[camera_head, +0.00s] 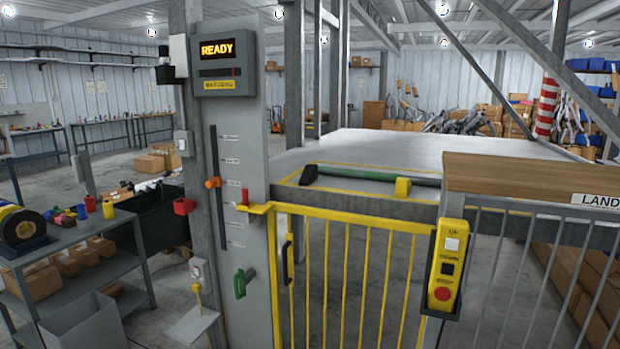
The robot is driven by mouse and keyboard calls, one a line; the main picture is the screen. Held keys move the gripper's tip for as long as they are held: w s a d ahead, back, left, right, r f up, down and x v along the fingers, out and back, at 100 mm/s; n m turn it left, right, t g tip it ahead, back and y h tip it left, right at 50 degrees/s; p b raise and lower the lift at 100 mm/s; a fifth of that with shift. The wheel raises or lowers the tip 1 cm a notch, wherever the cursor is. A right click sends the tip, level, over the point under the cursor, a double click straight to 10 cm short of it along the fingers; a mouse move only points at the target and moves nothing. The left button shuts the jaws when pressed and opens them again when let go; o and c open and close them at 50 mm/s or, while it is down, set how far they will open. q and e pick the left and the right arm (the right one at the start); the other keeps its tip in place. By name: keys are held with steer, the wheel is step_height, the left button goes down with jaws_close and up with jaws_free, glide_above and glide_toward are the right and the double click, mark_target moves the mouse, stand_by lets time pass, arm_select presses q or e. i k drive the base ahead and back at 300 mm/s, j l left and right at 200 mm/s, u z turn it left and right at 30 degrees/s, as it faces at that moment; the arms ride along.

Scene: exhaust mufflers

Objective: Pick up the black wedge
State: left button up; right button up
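I cannot pick out a black wedge with certainty. A small black piece (308,175) sits at the left end of a green bar (350,173) on the grey platform (390,148); its shape is too small to tell. A yellow block (403,187) is at the bar's right part. Neither of my grippers shows in the head view.
A yellow gate (345,215) and a grey railing stand in front of the platform. A yellow control box (445,265) hangs at the right. A post with a READY display (222,62) stands left of the gate. A shelf (85,250) with boxes is at the left.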

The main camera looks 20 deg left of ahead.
mark_target(309, 174)
steer(key=i+j+z, duration=0.25)
steer(key=i+j, duration=0.2)
steer(key=j, duration=0.2)
steer(key=i+j+z, duration=0.15)
steer(key=j, duration=0.2)
